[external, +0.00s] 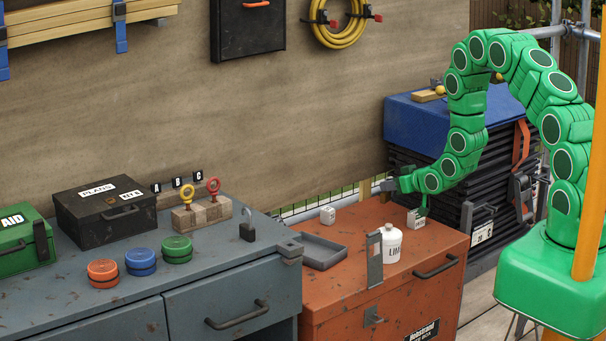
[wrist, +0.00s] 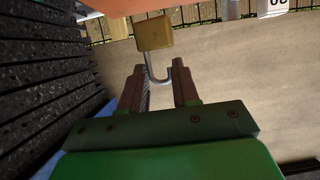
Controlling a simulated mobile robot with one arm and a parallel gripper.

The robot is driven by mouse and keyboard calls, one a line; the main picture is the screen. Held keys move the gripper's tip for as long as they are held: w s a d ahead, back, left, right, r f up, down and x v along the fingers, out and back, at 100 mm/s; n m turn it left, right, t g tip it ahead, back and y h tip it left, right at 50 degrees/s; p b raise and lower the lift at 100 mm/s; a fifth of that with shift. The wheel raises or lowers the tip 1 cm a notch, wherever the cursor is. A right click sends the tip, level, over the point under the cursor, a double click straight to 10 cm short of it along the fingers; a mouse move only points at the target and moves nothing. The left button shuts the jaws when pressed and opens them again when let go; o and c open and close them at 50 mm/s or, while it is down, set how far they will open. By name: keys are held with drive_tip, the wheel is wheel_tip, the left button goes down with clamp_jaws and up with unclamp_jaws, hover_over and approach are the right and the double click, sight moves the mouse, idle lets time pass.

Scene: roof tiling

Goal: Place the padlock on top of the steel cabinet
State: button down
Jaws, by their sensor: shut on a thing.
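My gripper (external: 390,186) is in the air over the back right of the orange chest in the external view. In the wrist view my gripper (wrist: 157,78) is shut on the shackle of a brass padlock (wrist: 153,33). The padlock's body sticks out beyond the fingertips. In the external view the padlock (external: 377,187) shows small at the gripper's tip. The grey-blue cabinet (external: 225,260) with drawers, apparently the steel cabinet, stands left of the orange chest. A dark padlock (external: 247,231) stands upright near its right end.

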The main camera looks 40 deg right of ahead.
sight(388, 197)
drive_tip(key=shift+f, duration=1.65)
drive_tip(key=shift+f, duration=0.2)
drive_tip(key=c, duration=0.8)
unclamp_jaws()
drive_tip(key=shift+s, duration=0.1)
